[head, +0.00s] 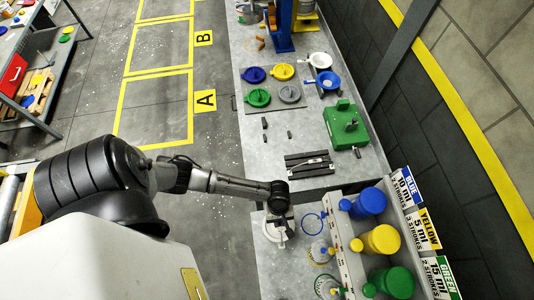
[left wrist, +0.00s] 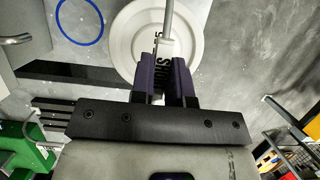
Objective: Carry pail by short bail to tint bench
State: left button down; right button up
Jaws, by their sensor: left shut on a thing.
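My left gripper (left wrist: 166,68) has purple fingers shut on the thin bail of a white pail (left wrist: 125,38). The bail runs up from between the fingers across the pail's lid, which carries dark lettering partly hidden by the fingers. In the head view the white pail (head: 270,230) shows below the end of my left arm, over the near bench (head: 262,276); I cannot tell whether it touches the surface. My left gripper (head: 279,207) is mostly hidden under its wrist there. A blue ring (head: 311,223) is marked just right of the pail. My right gripper is not in view.
Blue (head: 369,202), yellow (head: 380,240) and green (head: 395,281) tint containers stand right of the ring. A green machine (head: 347,128), a dark slotted block (head: 310,165) and coloured lids (head: 254,74) are on the farther bench. Floor left of the benches is open.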

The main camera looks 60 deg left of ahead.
pick_arm(q)
jog(key=shift+f, duration=0.15)
jog(key=c, duration=1)
grip_release()
jog(key=shift+c, duration=0.2)
jog(key=shift+r+p, duration=0.75)
jog(key=shift+r, duration=2.15)
